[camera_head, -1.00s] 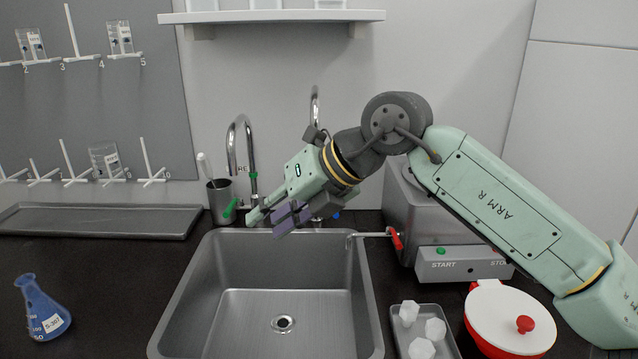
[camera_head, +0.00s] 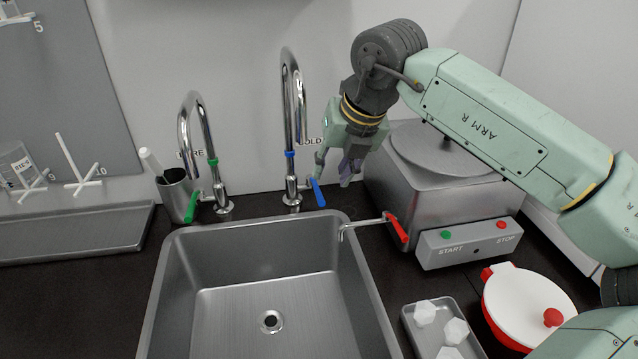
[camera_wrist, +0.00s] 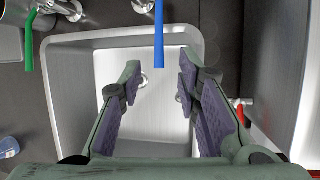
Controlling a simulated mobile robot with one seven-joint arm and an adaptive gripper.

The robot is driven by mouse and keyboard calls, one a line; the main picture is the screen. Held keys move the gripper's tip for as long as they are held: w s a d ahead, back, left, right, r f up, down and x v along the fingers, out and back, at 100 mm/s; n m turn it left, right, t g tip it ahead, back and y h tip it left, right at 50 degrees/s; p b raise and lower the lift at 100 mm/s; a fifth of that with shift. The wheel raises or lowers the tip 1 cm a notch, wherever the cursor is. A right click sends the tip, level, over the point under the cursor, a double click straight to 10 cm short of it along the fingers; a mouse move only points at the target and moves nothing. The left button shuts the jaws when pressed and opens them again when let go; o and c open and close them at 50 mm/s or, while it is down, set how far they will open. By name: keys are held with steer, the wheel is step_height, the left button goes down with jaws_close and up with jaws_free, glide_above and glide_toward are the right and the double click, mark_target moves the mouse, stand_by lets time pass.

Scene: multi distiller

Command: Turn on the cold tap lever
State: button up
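The cold tap (camera_head: 292,100) is a chrome gooseneck with a blue ring, behind the sink beside a COLD label. Its blue lever (camera_head: 317,192) sticks out to the right of the tap's base. In the wrist view the blue lever (camera_wrist: 159,38) points down from the top edge, lined up with the gap between my fingers. My gripper (camera_head: 333,172) points down just right of and above the lever, apparently not gripping it. In the wrist view my gripper (camera_wrist: 158,75) is open, its purple-padded fingers spread with nothing held. No water shows from the spout.
Left of it stands another tap with a green lever (camera_head: 192,207), next to a metal cup (camera_head: 177,195). The sink (camera_head: 232,310) is empty. The distiller (camera_head: 455,195), with a red-handled spout (camera_head: 397,229), stands close right of my gripper.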

mark_target(320, 193)
steer(key=p+x, duration=0.1)
steer(key=x, duration=0.7)
steer(key=shift+r+p, duration=0.1)
steer(key=shift+p, duration=0.3)
steer(key=shift+c, duration=0.2)
jaws_close()
